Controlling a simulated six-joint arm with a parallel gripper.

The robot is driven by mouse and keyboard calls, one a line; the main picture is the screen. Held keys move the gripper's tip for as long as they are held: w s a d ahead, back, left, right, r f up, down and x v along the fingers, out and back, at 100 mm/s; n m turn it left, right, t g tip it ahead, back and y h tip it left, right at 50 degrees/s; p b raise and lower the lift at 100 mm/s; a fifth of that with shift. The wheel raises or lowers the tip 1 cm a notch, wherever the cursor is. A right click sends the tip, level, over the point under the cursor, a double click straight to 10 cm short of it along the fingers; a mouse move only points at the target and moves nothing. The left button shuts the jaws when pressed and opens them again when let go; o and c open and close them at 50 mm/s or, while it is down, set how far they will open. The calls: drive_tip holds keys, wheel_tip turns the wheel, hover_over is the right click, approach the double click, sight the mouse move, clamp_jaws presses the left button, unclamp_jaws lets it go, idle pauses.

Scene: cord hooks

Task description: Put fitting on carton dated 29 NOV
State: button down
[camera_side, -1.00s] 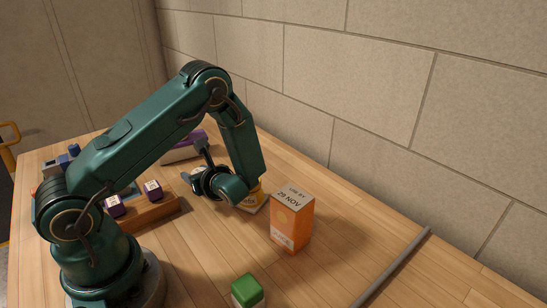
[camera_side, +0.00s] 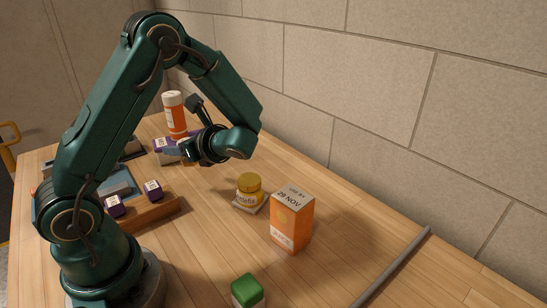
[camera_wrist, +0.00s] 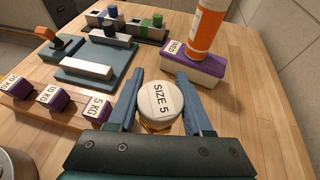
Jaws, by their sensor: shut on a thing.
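The fitting (camera_wrist: 160,100) has a round white top marked SIZE 5 and a brass-coloured body. My gripper (camera_wrist: 160,92) is shut on it, with blue fingers on both sides. In the side view my gripper (camera_side: 186,153) is raised above the table, left of and behind the carton; the fitting is mostly hidden there. The carton (camera_side: 291,224) is orange and upright on the table, its pale top reading USE BY 29 NOV. Its top is bare. The carton is not in the wrist view.
A yellow jar (camera_side: 249,184) stands on a small base left of the carton. An orange bottle (camera_side: 175,120) stands on or behind a purple-and-white box (camera_wrist: 193,63). A wooden rack (camera_side: 150,212) holds purple weights. A green-topped block (camera_side: 247,291) sits in front. A grey rail (camera_side: 393,268) lies right.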

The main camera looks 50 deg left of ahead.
drive_tip(key=s+d+n+g+h, duration=0.1)
drive_tip(key=s+n+g, duration=0.1)
drive_tip(key=s+d+f+n+g+h, duration=0.1)
drive_tip(key=s+d+n+g, duration=0.1)
drive_tip(key=n+g, duration=0.1)
drive_tip(key=s+d+n+g+h, duration=0.2)
drive_tip(key=shift+s+f+n+g, duration=0.1)
drive_tip(key=shift+f+n+g, duration=0.2)
drive_tip(key=w+d+r+n+t+h, duration=0.1)
drive_tip(key=d+r+n+h, duration=0.1)
drive_tip(key=d+n+h, duration=0.7)
drive_tip(key=w+d+r+n+t+h, duration=0.1)
drive_tip(key=w+d+r+n+h, duration=0.1)
drive_tip(key=d+n+h, duration=0.8)
drive_tip(key=w+a+r+n+t+h, duration=0.3)
drive_tip(key=w+r+n+t+h, duration=0.1)
drive_tip(key=w+r+n+t, duration=0.45)
drive_tip(key=t, duration=0.1)
hover_over(306, 204)
wheel_tip(306, 204, down, 5)
drive_tip(key=shift+s+a+r, duration=0.1)
drive_tip(key=shift+r, duration=0.1)
drive_tip(key=shift+f, duration=0.15)
drive_tip(key=shift+f+t+y, duration=0.25)
drive_tip(key=shift+f+y, duration=0.05)
drive_tip(key=shift+f, duration=1.65)
